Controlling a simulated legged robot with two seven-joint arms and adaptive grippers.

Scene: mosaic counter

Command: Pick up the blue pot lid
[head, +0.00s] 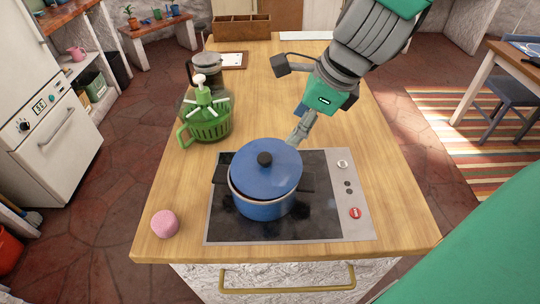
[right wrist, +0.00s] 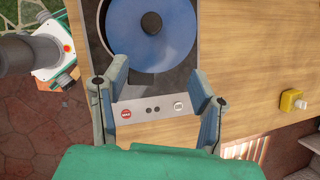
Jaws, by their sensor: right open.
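The blue pot lid (head: 279,178) with a dark round knob (head: 264,158) lies over the blue pot (head: 262,209). The pot stands on the black cooktop, and its pale rim shows below the lid's front edge. The lid (right wrist: 130,40) also shows at the top of the right wrist view, its knob near the top edge. My right gripper (head: 298,134) is open and empty, beside the lid at its upper right in the head view. In the right wrist view its two fingers (right wrist: 163,92) are spread wide, apart from the lid. My left gripper is not in view.
The cooktop (head: 309,225) has a red button (head: 355,213) and a white one. A green basket-like item (head: 209,120) and a dark jar stand left of the pot; a pink ball (head: 165,223) lies front left. A wooden box (head: 243,27) is at the far end. The counter's right side is clear.

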